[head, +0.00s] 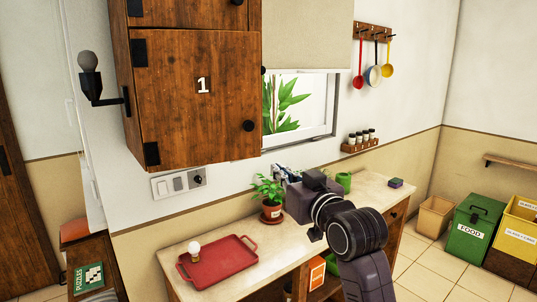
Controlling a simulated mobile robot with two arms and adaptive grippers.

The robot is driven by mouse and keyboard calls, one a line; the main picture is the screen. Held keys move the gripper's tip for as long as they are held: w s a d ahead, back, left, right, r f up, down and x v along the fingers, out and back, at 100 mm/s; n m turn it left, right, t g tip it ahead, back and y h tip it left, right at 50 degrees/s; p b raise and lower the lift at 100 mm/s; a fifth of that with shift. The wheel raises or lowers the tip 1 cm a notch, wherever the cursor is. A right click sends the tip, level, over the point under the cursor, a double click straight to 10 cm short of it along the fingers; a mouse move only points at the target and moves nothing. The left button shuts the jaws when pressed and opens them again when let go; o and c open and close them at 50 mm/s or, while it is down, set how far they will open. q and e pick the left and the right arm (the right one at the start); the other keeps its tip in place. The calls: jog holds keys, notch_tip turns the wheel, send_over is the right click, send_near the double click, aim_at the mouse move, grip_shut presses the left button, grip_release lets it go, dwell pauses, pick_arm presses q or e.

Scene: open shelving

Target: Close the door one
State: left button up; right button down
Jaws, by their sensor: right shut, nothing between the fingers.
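Door one is the wooden cabinet door (185,100) marked with a white 1, on the wall cabinet at upper left. It has black hinges on its left edge and a round black knob (248,126) at its right. The door looks about flush with the cabinet; I cannot tell if a small gap is left. My right gripper (293,190) is shut and empty, low and to the right of the door, in front of the counter and apart from the door. Its fingertips are partly hidden by its own body. My left gripper is out of view.
A counter (352,192) below holds a red tray (222,268) with a light bulb, and a potted plant (269,190). A wall lamp (90,80) is left of the cabinet. A window (318,100) is to its right. Bins (472,228) stand at far right.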

aim_at(256, 153)
jog(key=p+x, duration=0.4)
jog(key=x, duration=0.7)
jog(key=shift+w+a, duration=0.25)
jog(key=shift+w, duration=0.4)
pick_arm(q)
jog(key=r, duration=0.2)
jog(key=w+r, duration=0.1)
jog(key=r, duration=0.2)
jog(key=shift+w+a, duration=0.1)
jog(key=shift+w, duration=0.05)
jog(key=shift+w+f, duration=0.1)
pick_arm(e)
jog(key=shift+w+d+f, duration=0.1)
